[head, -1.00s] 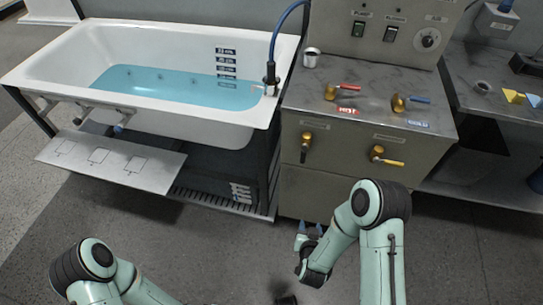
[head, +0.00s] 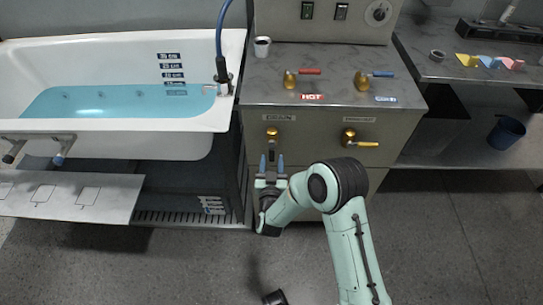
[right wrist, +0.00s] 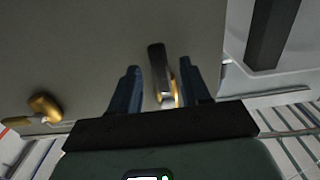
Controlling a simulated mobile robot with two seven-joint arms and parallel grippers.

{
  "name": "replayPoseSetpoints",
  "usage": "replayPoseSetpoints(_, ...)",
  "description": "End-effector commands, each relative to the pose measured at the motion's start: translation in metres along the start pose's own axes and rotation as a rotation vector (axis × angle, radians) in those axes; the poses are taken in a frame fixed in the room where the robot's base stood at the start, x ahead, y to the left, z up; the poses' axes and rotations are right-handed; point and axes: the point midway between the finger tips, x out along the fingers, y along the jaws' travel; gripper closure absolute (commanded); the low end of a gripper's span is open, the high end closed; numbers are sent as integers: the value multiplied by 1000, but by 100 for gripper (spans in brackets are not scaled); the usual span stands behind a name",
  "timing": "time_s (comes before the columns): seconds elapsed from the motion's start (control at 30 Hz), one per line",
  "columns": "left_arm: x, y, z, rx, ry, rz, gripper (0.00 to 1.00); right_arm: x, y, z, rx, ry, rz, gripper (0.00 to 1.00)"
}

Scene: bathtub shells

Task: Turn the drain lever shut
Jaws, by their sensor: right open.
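The drain lever (head: 272,142) is on the front of the grey cabinet, under the DRAIN label. It has a brass hub and a dark handle that hangs straight down. My right gripper (head: 271,161) is open just below and in front of it, fingers pointing up towards the cabinet. In the right wrist view the lever (right wrist: 159,72) shows between the two open fingers of my right gripper (right wrist: 160,85). I cannot tell whether either finger touches it. My left gripper is not in view.
A second brass valve (head: 352,139) with a yellow handle sits to the right. The bathtub (head: 120,142) with blue water is at left. Floor at right is clear.

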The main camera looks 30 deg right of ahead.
Motion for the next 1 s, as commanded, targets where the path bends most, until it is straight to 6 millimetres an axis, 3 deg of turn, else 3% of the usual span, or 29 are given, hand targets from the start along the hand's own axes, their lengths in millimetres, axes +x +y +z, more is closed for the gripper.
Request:
replayPoseSetpoints(0.2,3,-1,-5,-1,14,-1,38,26,0,0,0,0,1,53)
replayPoseSetpoints(0.57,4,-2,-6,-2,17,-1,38,31,0,0,-1,-1,-1,53)
replayPoseSetpoints(0.7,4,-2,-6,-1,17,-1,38,30,0,0,-1,-1,-1,96)
replayPoseSetpoints(0.73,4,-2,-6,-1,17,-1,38,30,0,0,-1,-1,-1,100)
replayPoseSetpoints(1.0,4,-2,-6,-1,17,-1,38,32,-1,0,-11,-1,-1,100)
